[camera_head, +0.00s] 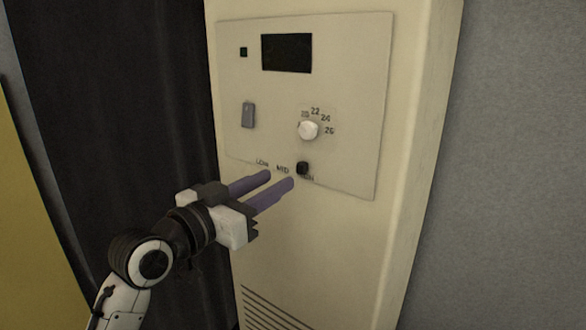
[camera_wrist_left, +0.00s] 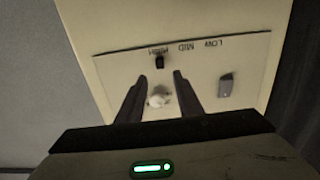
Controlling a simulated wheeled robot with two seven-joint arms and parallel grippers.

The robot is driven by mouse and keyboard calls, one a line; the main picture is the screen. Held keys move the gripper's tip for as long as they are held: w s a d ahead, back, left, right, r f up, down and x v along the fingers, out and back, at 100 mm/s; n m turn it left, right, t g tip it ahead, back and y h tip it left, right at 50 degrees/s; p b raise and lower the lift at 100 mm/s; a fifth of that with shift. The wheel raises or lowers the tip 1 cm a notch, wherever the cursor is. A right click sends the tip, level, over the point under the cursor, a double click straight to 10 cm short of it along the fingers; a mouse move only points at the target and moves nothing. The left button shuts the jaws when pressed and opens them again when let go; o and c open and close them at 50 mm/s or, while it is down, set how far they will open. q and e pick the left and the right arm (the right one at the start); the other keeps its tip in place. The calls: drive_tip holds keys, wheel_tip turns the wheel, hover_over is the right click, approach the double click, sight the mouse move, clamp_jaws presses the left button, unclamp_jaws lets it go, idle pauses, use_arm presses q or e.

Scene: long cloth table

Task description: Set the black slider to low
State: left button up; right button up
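The black slider (camera_head: 302,168) is a small dark knob at the lower edge of the panel, at the right end of the LOW, MID, HIGH labels, by HIGH. It also shows in the left wrist view (camera_wrist_left: 159,62), beside the HIGH label. My left gripper (camera_head: 280,179) is open and empty, its two purple fingers pointing at the panel just left of and below the slider. In the left wrist view its fingers (camera_wrist_left: 160,76) are apart. The slider appears beyond the fingertips, not clasped. My right gripper is in neither view.
The cream panel (camera_head: 350,90) also has a white dial (camera_head: 308,130) marked with numbers, a grey switch (camera_head: 248,115), a dark display (camera_head: 286,53) and a small black button (camera_head: 243,52). Vent slots (camera_head: 270,308) are below. A dark curtain (camera_head: 120,110) hangs to the left.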

sight(298, 167)
use_arm(q)
drive_tip(key=x, duration=0.7)
drive_tip(key=shift+w+d+p, duration=0.15)
drive_tip(key=shift+w+p, duration=0.05)
drive_tip(key=shift+p, duration=0.15)
drive_tip(key=shift+c, duration=0.5)
clamp_jaws()
drive_tip(key=shift+f, duration=0.1)
